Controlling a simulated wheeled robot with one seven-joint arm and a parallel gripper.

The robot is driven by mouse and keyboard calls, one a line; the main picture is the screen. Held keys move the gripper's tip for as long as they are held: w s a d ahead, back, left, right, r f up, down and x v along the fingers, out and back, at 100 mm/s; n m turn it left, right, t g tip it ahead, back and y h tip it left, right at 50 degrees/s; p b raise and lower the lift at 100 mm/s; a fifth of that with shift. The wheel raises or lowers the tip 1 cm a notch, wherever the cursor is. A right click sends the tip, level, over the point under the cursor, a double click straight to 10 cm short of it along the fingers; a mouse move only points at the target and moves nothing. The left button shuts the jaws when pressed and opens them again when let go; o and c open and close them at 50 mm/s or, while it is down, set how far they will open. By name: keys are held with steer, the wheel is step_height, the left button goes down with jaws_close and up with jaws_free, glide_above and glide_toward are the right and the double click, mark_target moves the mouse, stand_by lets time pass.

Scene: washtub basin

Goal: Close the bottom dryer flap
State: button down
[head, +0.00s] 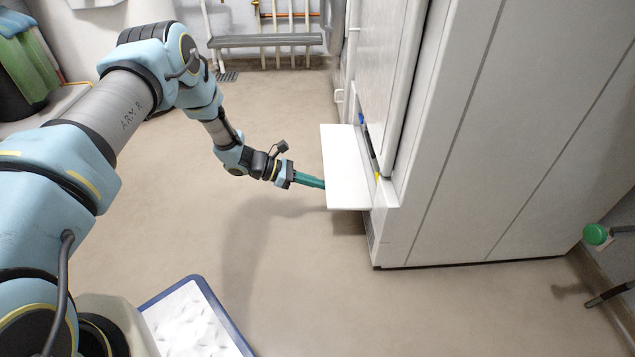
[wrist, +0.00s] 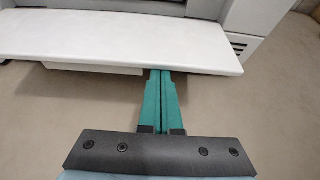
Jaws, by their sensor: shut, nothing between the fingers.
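The bottom dryer flap (head: 345,170) is a flat white panel. It stands open, sticking out about level from the lower part of the white dryer (head: 450,140). In the wrist view the flap (wrist: 120,40) spans most of the upper picture. My gripper (head: 322,184) is at the flap's outer edge, at or just under it, with its teal fingers pointing toward the dryer. In the wrist view the fingers (wrist: 160,78) are together, and their tips go out of sight beneath the flap's edge. I cannot tell if they touch it. Nothing is held.
A blue-rimmed tray (head: 205,300) with a white inside lies low at the front. Pipes and a grey shelf (head: 265,41) are at the back wall. A green knob (head: 596,235) is at the far right. The floor left of the flap is clear.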

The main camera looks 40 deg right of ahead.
steer(key=shift+r, duration=0.25)
steer(key=r+t+y+p, duration=0.1)
steer(key=r+p, duration=0.1)
steer(key=p, duration=0.2)
steer(key=s+d+r+t+y+p, duration=0.1)
steer(key=r+y+p, duration=0.1)
steer(key=p, duration=0.3)
steer(key=s+d+r+t+y+p, duration=0.1)
steer(key=r+t+y+p, duration=0.1)
steer(key=r+p, duration=0.2)
steer(key=shift+d+r+p, duration=0.1)
steer(key=shift+r+p, duration=0.15)
steer(key=shift+p, duration=0.05)
steer(key=shift+d+r+p, duration=0.1)
steer(key=shift+r+p, duration=0.15)
steer(key=shift+p, duration=0.1)
steer(key=s+d+r+p, duration=0.3)
steer(key=s+d+r, duration=0.1)
steer(key=s+d, duration=0.1)
steer(key=shift+s+d+r+p, duration=0.15)
steer(key=shift+d+r+p, duration=0.2)
steer(key=shift+d, duration=0.4)
steer(key=shift+f, duration=0.1)
